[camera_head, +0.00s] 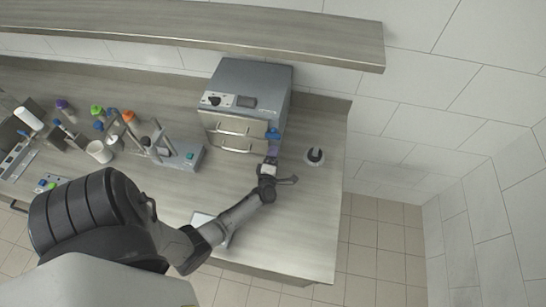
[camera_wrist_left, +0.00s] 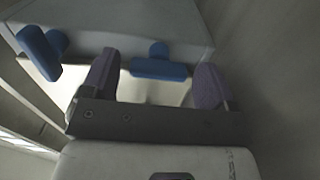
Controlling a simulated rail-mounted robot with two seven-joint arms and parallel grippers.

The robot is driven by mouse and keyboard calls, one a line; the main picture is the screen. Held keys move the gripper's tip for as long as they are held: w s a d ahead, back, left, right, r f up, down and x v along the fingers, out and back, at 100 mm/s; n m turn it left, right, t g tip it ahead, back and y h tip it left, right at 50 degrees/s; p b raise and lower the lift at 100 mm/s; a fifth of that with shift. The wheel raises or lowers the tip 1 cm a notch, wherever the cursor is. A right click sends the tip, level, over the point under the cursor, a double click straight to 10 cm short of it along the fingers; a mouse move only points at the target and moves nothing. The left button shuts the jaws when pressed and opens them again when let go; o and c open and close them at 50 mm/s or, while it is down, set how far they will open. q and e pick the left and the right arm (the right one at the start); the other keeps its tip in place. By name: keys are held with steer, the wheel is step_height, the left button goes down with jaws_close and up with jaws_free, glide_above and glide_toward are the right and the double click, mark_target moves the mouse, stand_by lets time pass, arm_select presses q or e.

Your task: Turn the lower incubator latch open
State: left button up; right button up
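The grey incubator (camera_head: 252,84) stands against the back wall, with two drawer-like doors on its front. A blue latch (camera_head: 273,133) shows at the front right edge, beside the upper door. My left gripper (camera_head: 273,151) is at the right front side, just below that latch, and hides the lower latch in the head view. In the left wrist view, my open left gripper (camera_wrist_left: 158,64) has its purple fingers on either side of one blue latch (camera_wrist_left: 160,67), apparently the lower one. The other blue latch (camera_wrist_left: 40,52) is outside the fingers at left, tilted. Contact cannot be told.
A black-topped round item (camera_head: 315,156) stands on the counter to the right of the gripper. A grey stand device (camera_head: 180,153), a white cup (camera_head: 99,151) and several coloured-cap bottles are left. A shelf (camera_head: 200,28) runs above. The front right counter is clear.

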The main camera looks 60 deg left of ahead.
arm_select(q)
steer(key=shift+o, duration=0.4)
steer(key=shift+d, duration=0.1)
steer(key=shift+s+d, duration=0.2)
steer(key=shift+s, duration=0.05)
steer(key=v, duration=1.1)
steer(key=shift+s+d+b, duration=0.15)
steer(key=shift+s+b, duration=0.05)
steer(key=shift+b, duration=0.2)
steer(key=shift+v, duration=0.75)
